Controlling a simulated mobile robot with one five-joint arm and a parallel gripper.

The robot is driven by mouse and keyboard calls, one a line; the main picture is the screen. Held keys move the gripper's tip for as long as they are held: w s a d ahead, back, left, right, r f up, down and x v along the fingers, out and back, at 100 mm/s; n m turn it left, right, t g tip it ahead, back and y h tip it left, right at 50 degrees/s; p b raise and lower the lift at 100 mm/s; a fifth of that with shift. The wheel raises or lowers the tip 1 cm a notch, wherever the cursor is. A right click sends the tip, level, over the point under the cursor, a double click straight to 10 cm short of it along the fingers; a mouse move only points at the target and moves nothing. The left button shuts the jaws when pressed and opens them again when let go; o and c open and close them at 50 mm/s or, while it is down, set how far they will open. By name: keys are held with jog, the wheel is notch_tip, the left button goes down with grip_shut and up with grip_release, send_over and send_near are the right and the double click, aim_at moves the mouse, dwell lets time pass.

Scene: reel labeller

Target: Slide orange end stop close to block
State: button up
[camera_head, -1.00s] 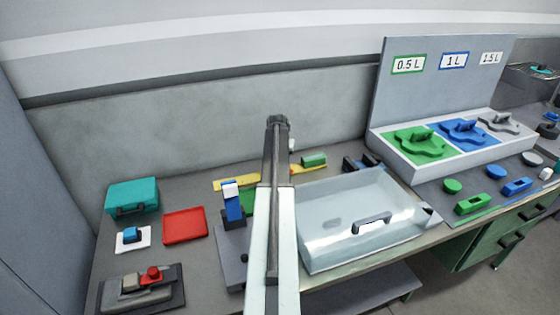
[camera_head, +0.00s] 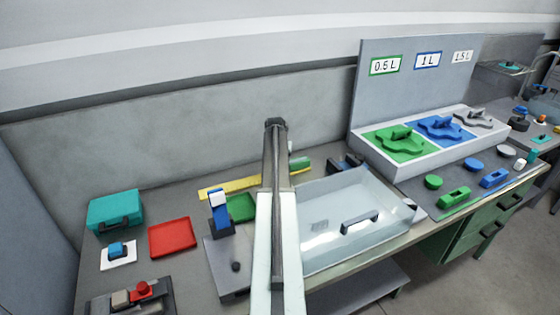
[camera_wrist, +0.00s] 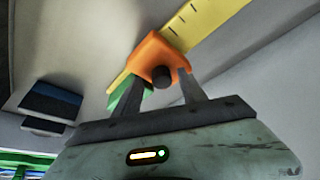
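The orange end stop (camera_wrist: 152,57) sits on the yellow ruler (camera_wrist: 205,22) in the wrist view and has a dark round knob (camera_wrist: 162,76). My gripper (camera_wrist: 159,77) has its two fingers apart, with the knob showing between them. I cannot tell whether either finger touches the stop. A green block (camera_wrist: 128,97) shows beside the stop, partly behind the left finger. In the head view my arm hides the stop and my gripper. The yellow ruler (camera_head: 228,186) shows left of my arm, and a green block (camera_head: 300,163) shows just right of it.
A blue and white device (camera_head: 220,212) stands on a grey base close left of my arm. A clear-lidded bin (camera_head: 345,240) stands close right. A red tray (camera_head: 172,238) and teal case (camera_head: 115,210) are at the left. A grey wall runs behind the bench.

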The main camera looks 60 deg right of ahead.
jog(key=shift+w, duration=0.2)
jog(key=p+v, duration=0.7)
jog(key=shift+r, duration=0.35)
jog(key=shift+s+a, duration=0.1)
jog(key=shift+a, duration=0.05)
